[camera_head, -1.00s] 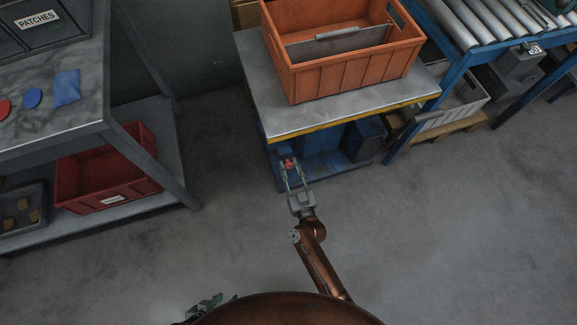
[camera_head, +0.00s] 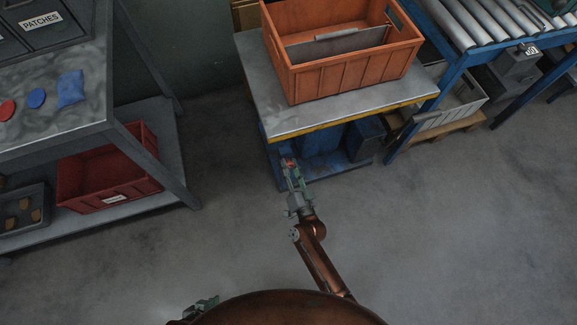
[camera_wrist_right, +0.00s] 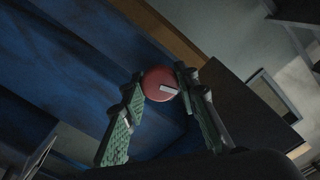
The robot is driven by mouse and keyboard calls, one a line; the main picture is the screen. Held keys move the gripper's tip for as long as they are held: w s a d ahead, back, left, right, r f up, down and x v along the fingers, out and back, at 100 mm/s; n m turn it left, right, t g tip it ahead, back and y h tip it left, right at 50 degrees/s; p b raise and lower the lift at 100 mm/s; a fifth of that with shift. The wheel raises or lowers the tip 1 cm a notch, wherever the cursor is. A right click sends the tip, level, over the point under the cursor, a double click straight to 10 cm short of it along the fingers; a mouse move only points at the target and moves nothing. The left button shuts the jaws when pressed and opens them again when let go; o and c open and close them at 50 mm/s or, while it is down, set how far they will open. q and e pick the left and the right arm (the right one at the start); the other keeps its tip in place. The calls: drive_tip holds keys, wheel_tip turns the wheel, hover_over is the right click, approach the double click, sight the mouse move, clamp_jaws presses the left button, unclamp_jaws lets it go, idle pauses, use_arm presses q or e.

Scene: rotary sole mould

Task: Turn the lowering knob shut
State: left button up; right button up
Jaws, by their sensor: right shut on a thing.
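The lowering knob is a round red knob (camera_wrist_right: 160,84) with a pale bar mark on its face, on the blue base of the lift table (camera_head: 300,129). In the head view the knob (camera_head: 289,162) shows small below the table top's front edge. My right gripper (camera_head: 291,168) reaches it from the front. In the right wrist view its two green-padded fingers (camera_wrist_right: 158,92) lie on either side of the knob, shut on it. The pale bar is tilted slightly from level. My left gripper (camera_head: 201,308) shows only partly at the bottom; its fingers are unclear.
An orange crate (camera_head: 345,75) with a grey divider stands on the lift table. A roller conveyor (camera_head: 478,22) is at the right. A workbench with patches (camera_head: 70,88) and a red bin (camera_head: 108,188) is at the left. The floor between is clear.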

drive_tip(key=m, duration=0.3)
drive_tip(key=shift+s, duration=0.1)
use_arm(q)
drive_tip(key=shift+w+d, duration=0.1)
drive_tip(key=shift+d, duration=0.05)
use_arm(e)
drive_tip(key=shift+a+f+m, duration=0.1)
drive_tip(key=shift+m, duration=0.3)
use_arm(q)
drive_tip(key=shift+w, duration=0.1)
drive_tip(key=shift+w+d+r, duration=0.1)
drive_tip(key=shift+w, duration=0.1)
use_arm(e)
drive_tip(key=o, duration=0.8)
use_arm(q)
drive_tip(key=shift+s, duration=0.5)
use_arm(e)
drive_tip(key=o, duration=0.3)
use_arm(q)
drive_tip(key=shift+w, duration=0.1)
use_arm(e)
drive_tip(key=shift+o, duration=0.2)
